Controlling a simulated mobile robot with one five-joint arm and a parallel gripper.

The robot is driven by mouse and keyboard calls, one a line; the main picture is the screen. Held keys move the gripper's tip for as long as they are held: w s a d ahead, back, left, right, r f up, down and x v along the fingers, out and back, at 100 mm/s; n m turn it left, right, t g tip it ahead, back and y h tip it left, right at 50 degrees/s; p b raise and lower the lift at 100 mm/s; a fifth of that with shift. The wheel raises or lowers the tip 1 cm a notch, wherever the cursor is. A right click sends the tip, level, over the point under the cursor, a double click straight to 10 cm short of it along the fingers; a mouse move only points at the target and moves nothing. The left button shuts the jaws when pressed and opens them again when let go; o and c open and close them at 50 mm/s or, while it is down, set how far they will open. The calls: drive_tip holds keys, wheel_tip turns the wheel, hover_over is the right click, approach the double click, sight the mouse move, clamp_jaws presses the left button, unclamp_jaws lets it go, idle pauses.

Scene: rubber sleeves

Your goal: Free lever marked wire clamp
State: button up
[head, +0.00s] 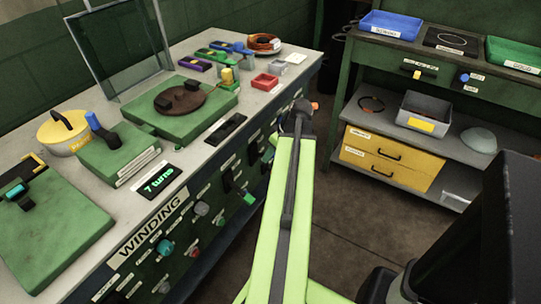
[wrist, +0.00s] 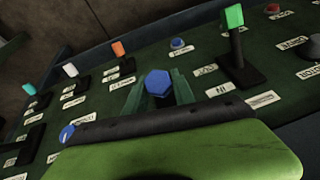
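My gripper (wrist: 158,82) shows in the wrist view as two green fingers beyond a dark bar. A blue hexagonal knob (wrist: 157,83) sits between the fingers; I cannot tell whether they touch it. Several levers stand on the dark green panel (wrist: 215,105) around it: a green-tipped lever (wrist: 233,18) to the right, and orange (wrist: 118,48), white (wrist: 70,70) and blue-tipped (wrist: 29,89) ones to the left. In the head view my arm hides part of the panel front.
The winding bench (head: 65,160) carries green blocks, a brown disc (head: 180,100) and a display (head: 158,182) reading "7 turns". Its front holds several knobs and levers. A second bench (head: 400,55) with a blue tray (head: 390,24) and yellow drawers (head: 388,160) stands right, across open floor.

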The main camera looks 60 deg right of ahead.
clamp_jaws()
idle(0.9)
